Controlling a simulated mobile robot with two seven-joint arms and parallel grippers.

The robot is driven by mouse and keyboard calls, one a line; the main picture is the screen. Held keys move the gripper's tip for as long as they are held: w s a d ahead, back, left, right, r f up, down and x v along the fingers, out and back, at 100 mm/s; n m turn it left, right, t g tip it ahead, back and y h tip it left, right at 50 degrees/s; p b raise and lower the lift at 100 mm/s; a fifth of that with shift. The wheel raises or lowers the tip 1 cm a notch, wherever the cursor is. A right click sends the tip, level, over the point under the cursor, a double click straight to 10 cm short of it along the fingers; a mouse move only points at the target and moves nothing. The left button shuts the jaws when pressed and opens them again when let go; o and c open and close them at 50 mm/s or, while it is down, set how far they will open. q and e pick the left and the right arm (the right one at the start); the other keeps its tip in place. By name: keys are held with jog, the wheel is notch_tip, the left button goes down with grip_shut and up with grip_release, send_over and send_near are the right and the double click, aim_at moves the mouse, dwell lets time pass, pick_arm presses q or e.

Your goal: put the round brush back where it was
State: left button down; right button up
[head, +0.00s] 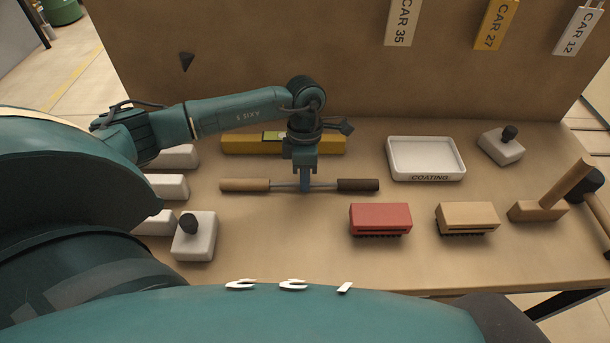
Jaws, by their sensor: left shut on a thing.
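The round brush lies crosswise in the head view, with a light wooden handle (245,185) on the left, a thin metal rod in the middle and a dark brown cylindrical end on the right. My left gripper (305,184) points down and is shut on the rod about halfway along, hiding a short stretch of it. The brush is level and low over the table; I cannot tell whether it touches the top. My right gripper is not in view.
Behind the brush lies a yellow spirit level (238,144). To the right are a white COATING tray (427,174), a red brush block (380,217), a tan brush block (467,216) and a wooden-handled tool (537,210). The front middle of the table is clear.

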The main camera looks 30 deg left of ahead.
pick_arm(q)
jog(key=shift+f, duration=0.15)
jog(key=c, duration=1.5)
grip_release()
jog(key=shift+c, duration=0.2)
jog(key=shift+r, duration=0.35)
notch_tip(320, 180, up, 12)
jog(key=w+a+b, duration=0.1)
jog(key=w, duration=0.1)
jog(key=shift+f, duration=0.25)
